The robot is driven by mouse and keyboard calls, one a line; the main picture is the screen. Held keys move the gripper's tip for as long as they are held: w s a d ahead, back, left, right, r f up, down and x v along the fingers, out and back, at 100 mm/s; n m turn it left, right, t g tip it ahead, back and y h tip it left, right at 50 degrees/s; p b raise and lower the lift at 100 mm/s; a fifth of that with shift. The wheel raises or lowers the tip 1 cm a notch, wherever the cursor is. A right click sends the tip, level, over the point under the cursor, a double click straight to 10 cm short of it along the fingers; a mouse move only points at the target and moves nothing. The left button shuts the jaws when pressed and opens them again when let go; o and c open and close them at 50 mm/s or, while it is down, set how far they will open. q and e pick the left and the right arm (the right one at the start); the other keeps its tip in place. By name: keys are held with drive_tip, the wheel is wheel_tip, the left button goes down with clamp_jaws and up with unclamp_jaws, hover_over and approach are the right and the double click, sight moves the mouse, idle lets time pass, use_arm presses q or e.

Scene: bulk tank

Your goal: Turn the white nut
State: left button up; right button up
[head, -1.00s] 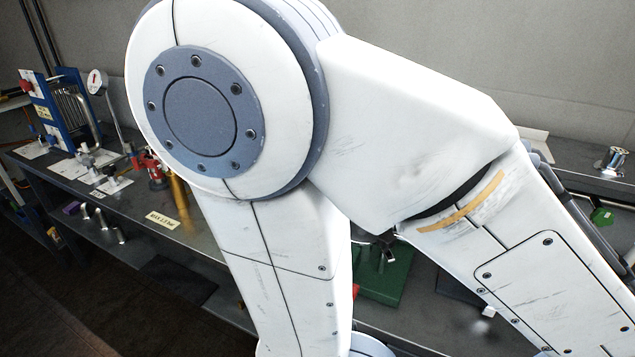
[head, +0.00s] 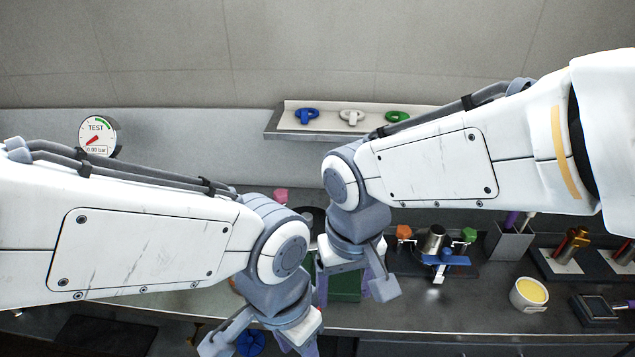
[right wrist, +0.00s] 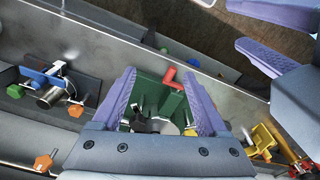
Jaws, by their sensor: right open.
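A white winged piece (head: 351,117) sits on the wall shelf between a blue one (head: 307,116) and a green one (head: 397,116). I cannot tell whether it is the white nut; no other white nut is clear. My right gripper (head: 352,284) is open, pointing down over a green block (head: 345,286) and well below the shelf. In the right wrist view its open jaws (right wrist: 160,92) frame the green block (right wrist: 150,88), with a red handle (right wrist: 171,79) and dark metal parts. My left gripper (head: 258,343) is open and empty at the lower edge.
The shelf (head: 275,126) is on the back wall. A test gauge (head: 98,136) is at the left. Right of my right gripper stand a fitting with orange and green knobs (head: 434,240), a grey holder (head: 509,241) and a yellow-filled cup (head: 529,294).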

drive_tip(key=w+a+r+m+t+h+p, duration=0.15)
drive_tip(key=w+m+p, duration=0.35)
drive_tip(key=w, duration=0.9)
drive_tip(key=w+a+r+m+t+h+p, duration=0.1)
drive_tip(key=w+a+r+m+h+p, duration=0.15)
drive_tip(key=w+m, duration=0.85)
drive_tip(key=w+f+n+p, duration=0.1)
drive_tip(key=w+f, duration=0.1)
drive_tip(key=w+d+f+n+p, duration=0.1)
drive_tip(key=w+f, duration=0.1)
drive_tip(key=f, duration=0.1)
drive_tip(key=w+f+n+p, duration=0.1)
drive_tip(key=w+f, duration=0.1)
drive_tip(key=f, duration=0.1)
drive_tip(key=shift+d+f+y+p, duration=0.25)
drive_tip(key=shift+d+y+p, duration=0.05)
drive_tip(key=shift+d+p, duration=0.1)
drive_tip(key=shift+w+d+f, duration=0.1)
drive_tip(key=shift+d+f, duration=0.05)
drive_tip(key=shift+f, duration=0.45)
clamp_jaws()
